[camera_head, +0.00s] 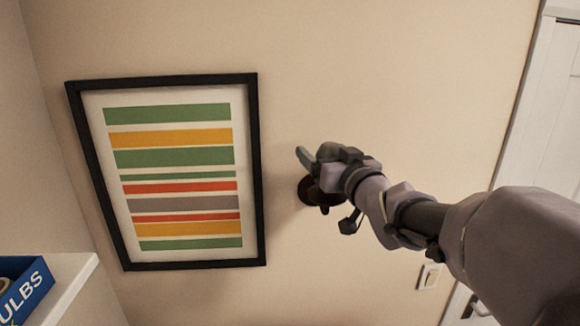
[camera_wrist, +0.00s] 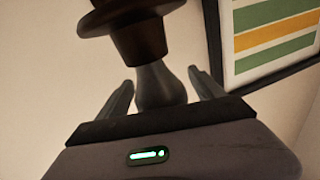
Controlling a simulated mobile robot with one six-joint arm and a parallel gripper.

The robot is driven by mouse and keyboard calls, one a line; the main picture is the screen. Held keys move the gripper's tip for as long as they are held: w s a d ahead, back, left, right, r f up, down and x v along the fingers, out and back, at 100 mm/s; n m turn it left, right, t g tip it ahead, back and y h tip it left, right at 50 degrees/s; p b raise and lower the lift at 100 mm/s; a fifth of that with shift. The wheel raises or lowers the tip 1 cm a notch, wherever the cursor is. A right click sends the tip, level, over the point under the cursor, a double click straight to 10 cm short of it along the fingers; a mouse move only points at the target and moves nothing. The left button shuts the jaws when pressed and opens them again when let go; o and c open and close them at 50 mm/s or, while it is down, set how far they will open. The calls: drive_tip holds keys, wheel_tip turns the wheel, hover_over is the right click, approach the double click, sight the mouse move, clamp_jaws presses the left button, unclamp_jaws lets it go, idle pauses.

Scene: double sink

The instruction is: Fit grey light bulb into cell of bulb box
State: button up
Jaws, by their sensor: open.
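The grey light bulb (camera_wrist: 158,84) hangs from a dark brown socket (camera_wrist: 138,38) in the wrist view. My gripper (camera_wrist: 160,78) is open, with one finger on each side of the bulb. A narrow gap seems to show on both sides, and the bulb's lower end is hidden behind the gripper body. In the head view my gripper (camera_head: 306,160) is up at the wall by the brown fixture (camera_head: 314,193), and the bulb cannot be made out there. The blue bulb box (camera_head: 28,290) is at the lower left, mostly cut off, so its cells are hardly visible.
The box stands on a white shelf (camera_head: 76,270). A black-framed striped picture (camera_head: 262,170) hangs on the wall just left of my gripper. A light switch (camera_head: 430,277) and a white door (camera_head: 545,110) are at the right. The wall above my gripper is bare.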

drive_tip(key=shift+s+r, duration=0.1)
drive_tip(key=shift+s, duration=0.3)
drive_tip(key=c, duration=1)
drive_tip(key=shift+c, duration=0.2)
